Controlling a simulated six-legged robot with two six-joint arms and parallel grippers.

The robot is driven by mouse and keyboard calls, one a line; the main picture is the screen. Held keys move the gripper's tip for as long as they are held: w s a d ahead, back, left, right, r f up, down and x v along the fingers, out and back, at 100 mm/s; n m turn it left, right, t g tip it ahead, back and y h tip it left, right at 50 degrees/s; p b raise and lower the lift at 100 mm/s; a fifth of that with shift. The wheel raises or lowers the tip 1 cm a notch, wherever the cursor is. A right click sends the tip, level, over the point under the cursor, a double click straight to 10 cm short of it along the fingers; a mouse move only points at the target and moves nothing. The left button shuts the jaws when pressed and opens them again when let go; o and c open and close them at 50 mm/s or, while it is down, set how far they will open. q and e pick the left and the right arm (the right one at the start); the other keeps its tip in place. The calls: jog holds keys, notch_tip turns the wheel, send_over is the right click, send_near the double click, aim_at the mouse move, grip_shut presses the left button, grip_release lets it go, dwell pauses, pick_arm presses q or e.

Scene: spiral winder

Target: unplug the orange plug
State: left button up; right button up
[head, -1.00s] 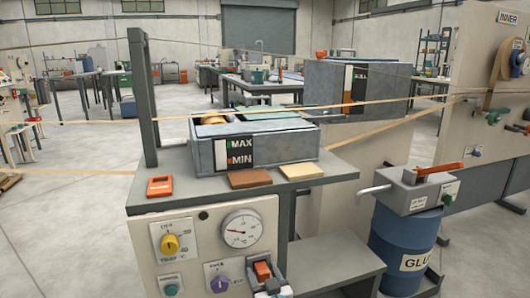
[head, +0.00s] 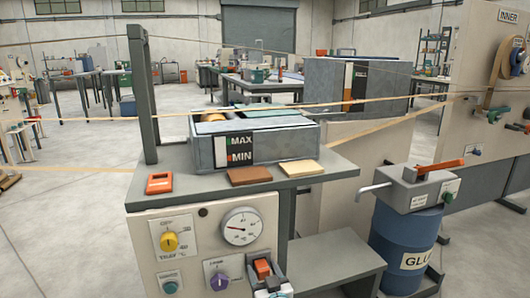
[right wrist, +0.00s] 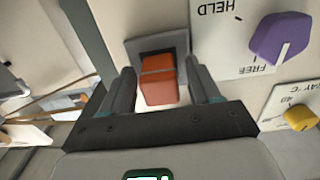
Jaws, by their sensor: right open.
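The orange plug (head: 263,268) sits in a grey socket at the lower right of the cream control panel (head: 190,215). In the right wrist view the plug (right wrist: 158,82) stands out from the dark opening of its square grey socket (right wrist: 178,42). My right gripper (right wrist: 162,92) is open, with one finger on each side of the plug and a visible gap on both sides. In the head view the right gripper (head: 268,283) shows at the bottom edge, partly cut off. My left gripper is not in view.
A purple HELD/FREE knob (right wrist: 282,38) and a yellow temperature knob (right wrist: 299,117) are close to the plug. A round gauge (head: 241,228) is above it. A grey shelf (head: 335,258) and a blue glue drum (head: 405,235) stand to the right.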

grip_shut()
jog(key=b+v, duration=0.1)
jog(key=v, duration=0.5)
dwell(1.1)
